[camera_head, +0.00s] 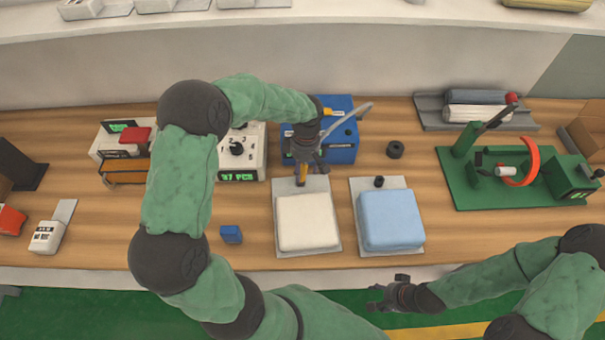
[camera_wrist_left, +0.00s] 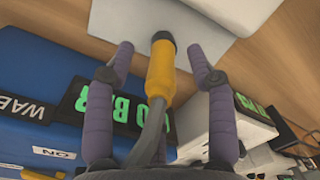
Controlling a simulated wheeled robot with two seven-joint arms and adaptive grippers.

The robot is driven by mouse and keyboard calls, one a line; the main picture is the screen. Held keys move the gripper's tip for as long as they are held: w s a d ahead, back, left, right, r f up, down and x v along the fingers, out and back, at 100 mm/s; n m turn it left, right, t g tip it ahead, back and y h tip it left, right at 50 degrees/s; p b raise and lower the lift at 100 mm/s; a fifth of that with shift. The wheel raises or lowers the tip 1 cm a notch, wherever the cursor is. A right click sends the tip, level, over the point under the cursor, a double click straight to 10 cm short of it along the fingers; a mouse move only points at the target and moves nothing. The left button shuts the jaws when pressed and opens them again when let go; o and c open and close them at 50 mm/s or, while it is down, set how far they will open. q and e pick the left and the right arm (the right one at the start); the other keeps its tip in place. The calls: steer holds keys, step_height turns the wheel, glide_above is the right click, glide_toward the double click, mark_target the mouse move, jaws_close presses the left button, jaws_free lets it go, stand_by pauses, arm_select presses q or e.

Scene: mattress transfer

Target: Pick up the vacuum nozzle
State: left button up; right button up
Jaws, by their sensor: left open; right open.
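The vacuum nozzle (camera_head: 301,174) is a yellow piece with a black tip. Its grey hose runs back toward the blue vacuum unit (camera_head: 342,152). My left gripper (camera_head: 308,170) is open above the nozzle and partly hides it in the head view. In the left wrist view the nozzle (camera_wrist_left: 160,74) lies between the two spread fingers of the left gripper (camera_wrist_left: 161,62), with a visible gap on each side. My right gripper (camera_head: 377,296) is open and empty, low in front of the table edge.
A white pad (camera_head: 307,221) and a blue pad (camera_head: 390,219) lie on grey plates just in front. A white instrument box (camera_head: 242,157) stands left of the blue unit. A small blue block (camera_head: 231,234) and a black ring (camera_head: 395,149) lie on the table. A green fixture (camera_head: 515,180) is at right.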

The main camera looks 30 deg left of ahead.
arm_select(q)
steer(key=shift+f, duration=0.6)
steer(key=shift+r, duration=0.1)
jaws_close()
